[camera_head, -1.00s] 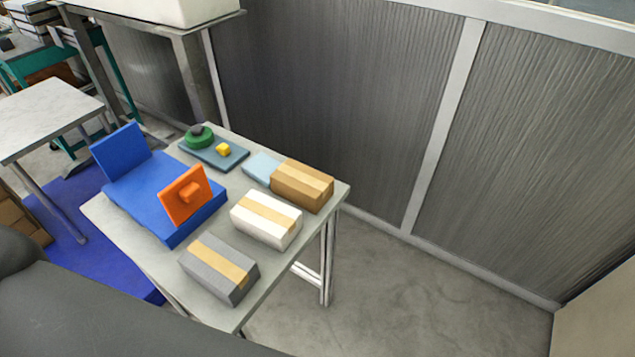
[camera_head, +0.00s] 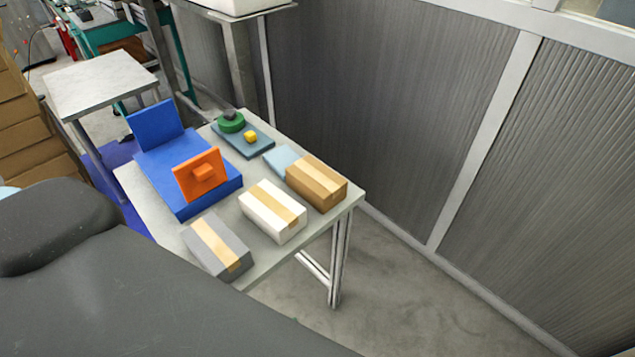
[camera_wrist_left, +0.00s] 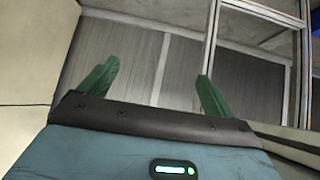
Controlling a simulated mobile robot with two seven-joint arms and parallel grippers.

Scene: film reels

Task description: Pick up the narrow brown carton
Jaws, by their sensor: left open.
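The narrow brown carton (camera_head: 317,183) lies on the grey table at its far right corner, in the head view. A lighter tape strip runs across its top. It is not seen in the left wrist view. My left gripper (camera_wrist_left: 152,84) shows in the left wrist view with its two green fingers wide apart and nothing between them. It faces grey wall panels, away from the carton. My left gripper's fingers are not in the head view. My right gripper is in neither view.
A white carton (camera_head: 272,211) and a grey carton (camera_head: 217,246) stand on the table (camera_head: 258,262) near the brown one. A blue stand (camera_head: 185,180) with an orange block (camera_head: 201,176), and a tray (camera_head: 243,141), fill the left and back. Grey wall panels rise behind.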

